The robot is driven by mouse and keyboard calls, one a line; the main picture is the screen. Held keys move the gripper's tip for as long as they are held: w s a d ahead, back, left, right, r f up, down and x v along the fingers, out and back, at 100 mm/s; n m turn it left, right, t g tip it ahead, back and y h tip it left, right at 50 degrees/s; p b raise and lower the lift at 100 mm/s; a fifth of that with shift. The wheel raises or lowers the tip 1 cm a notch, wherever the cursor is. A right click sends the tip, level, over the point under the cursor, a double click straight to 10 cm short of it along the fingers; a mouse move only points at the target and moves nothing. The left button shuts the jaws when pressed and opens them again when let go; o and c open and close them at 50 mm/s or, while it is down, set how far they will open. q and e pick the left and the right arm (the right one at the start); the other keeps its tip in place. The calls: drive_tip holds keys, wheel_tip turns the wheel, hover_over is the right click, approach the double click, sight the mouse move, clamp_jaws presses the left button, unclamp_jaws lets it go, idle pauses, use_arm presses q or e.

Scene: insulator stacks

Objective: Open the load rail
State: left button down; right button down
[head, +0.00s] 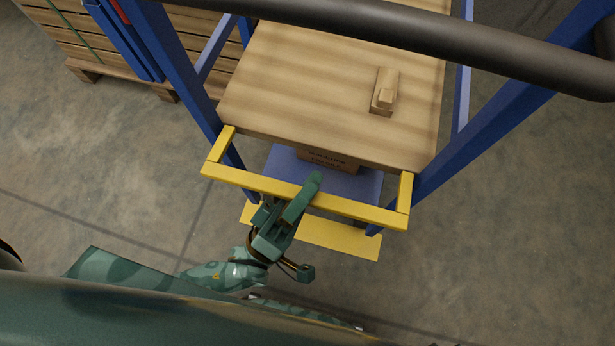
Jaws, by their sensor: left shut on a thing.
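The load rail is a yellow bar (345,205) with short side arms, at the near edge of a wooden shelf on a blue frame. My left gripper (307,190) is shut on the rail near its middle, with a green finger lying over the top of the bar. The finger on the far side of the bar is mostly hidden. My right gripper is not in view.
A small wooden block (384,92) lies on the wooden shelf (300,80). Below are a cardboard box (330,160), a blue lower deck (283,165) and a yellow lower edge (335,238). A dark bar (400,32) crosses the top. Stacked wood (190,50) stands at upper left.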

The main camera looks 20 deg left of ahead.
use_arm(q)
drive_tip(key=shift+s+d, duration=0.15)
drive_tip(key=shift+s, duration=0.2)
idle(0.5)
drive_tip(key=c, duration=1.2)
unclamp_jaws()
drive_tip(key=shift+s+r, duration=0.1)
drive_tip(key=shift+s, duration=0.05)
drive_tip(key=shift+w, duration=0.2)
